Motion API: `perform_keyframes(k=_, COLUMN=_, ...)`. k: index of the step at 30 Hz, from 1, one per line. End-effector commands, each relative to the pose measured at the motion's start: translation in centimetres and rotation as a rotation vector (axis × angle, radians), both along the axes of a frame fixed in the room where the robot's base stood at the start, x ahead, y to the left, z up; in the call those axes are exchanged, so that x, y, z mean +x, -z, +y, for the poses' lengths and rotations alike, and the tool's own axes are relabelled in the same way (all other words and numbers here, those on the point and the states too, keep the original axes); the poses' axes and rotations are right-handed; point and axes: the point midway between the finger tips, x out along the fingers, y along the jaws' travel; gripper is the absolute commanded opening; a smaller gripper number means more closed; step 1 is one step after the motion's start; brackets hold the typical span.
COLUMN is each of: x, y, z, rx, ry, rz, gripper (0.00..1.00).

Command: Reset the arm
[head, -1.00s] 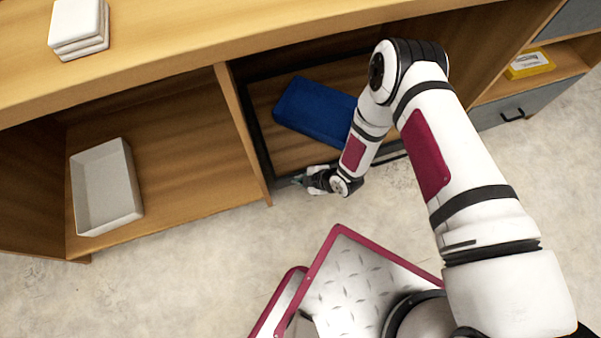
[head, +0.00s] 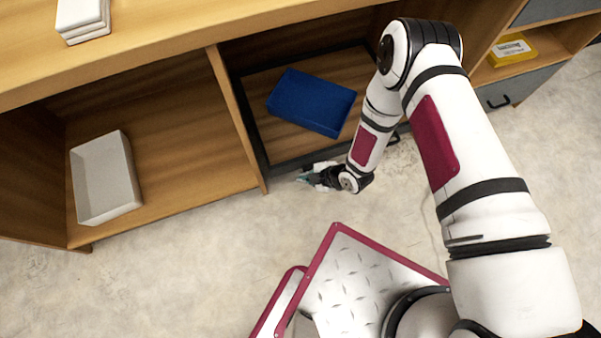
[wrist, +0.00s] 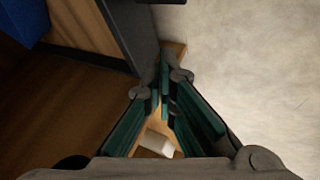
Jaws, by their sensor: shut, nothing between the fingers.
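My gripper (head: 306,178) is at the end of my arm, low in front of the shelf unit, just in front of the dark-framed compartment that holds a blue box. In the wrist view my gripper (wrist: 162,92) shows its teal-padded fingers with the tips close together and nothing between them. The arm reaches in from the right of the head view and bends down at the elbow.
The blue box (head: 312,101) lies in the dark-framed middle compartment. A white open bin (head: 106,178) sits in the left compartment. White stacked tiles (head: 83,18) lie on the top. A yellow box (head: 511,50) is at right. The floor (head: 190,270) in front is clear.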

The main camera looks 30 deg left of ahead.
Motion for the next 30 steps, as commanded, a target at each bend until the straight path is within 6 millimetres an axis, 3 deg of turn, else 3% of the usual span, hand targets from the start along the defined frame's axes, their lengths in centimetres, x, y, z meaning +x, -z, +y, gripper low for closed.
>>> perform_keyframes(k=7, x=0.0, y=-3.1, z=-2.2, rx=0.001, ry=0.001, rz=0.0, gripper=0.0)
perform_keyframes(k=20, x=0.1, y=-3.9, z=-2.8, rx=0.0, ry=0.001, rz=-0.001, gripper=0.0)
perform_keyframes(k=25, x=2.9, y=-6.0, z=-3.2, rx=-0.036, ry=0.054, rz=-0.008, gripper=0.0)
perform_keyframes(k=30, x=8.8, y=-11.6, z=-5.0, rx=-0.124, ry=0.197, rz=-0.01, gripper=0.0)
